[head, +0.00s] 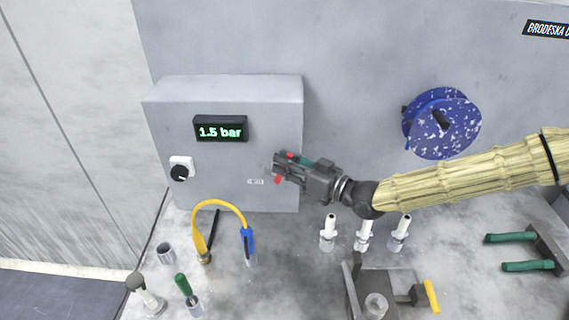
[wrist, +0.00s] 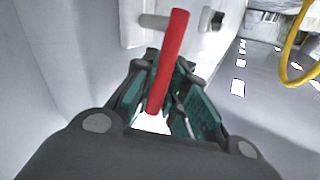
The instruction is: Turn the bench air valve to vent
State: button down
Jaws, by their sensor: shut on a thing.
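The air valve's red lever (wrist: 170,60) stands tilted between my fingers in the wrist view, its upper end leaning right. In the head view only small red parts of the lever (head: 278,180) show around my fingertips, at the lower right of the grey box front. My gripper (head: 284,167) reaches in from the right and is shut on the red lever. In the wrist view the green-padded fingers of my gripper (wrist: 165,92) sit on both sides of it. The valve body is mostly hidden behind my gripper.
The grey box (head: 225,100) carries a display (head: 220,129) reading 1.5 bar and a black knob (head: 180,172). A yellow hose (head: 222,204), white nozzles (head: 328,232), a grey fixture (head: 355,290) and green-handled pliers (head: 515,238) stand on the bench. A blue speckled disc (head: 450,130) is on the back panel.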

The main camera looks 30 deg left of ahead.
jog(key=shift+d+f+m+y+b, duration=0.2)
jog(key=shift+f+m+y+b, duration=0.15)
jog(key=shift+b, duration=0.85)
jog(key=y+b, duration=0.1)
jog(key=b, duration=0.1)
jog(key=m+y+b, duration=0.1)
jog(key=b, duration=0.1)
jog(key=d+m+t+y+b, duration=0.1)
jog(key=b, duration=0.1)
jog(key=shift+w+f+b, duration=0.3)
jog(key=shift+f+b, duration=0.1)
jog(key=shift+d, duration=0.1)
jog(key=shift+r+m, duration=0.15)
jog(key=shift+m, duration=0.1)
jog(key=c, duration=1.7)
grip_release()
jog(key=shift+t, duration=0.3)
jog(key=shift+r, duration=0.1)
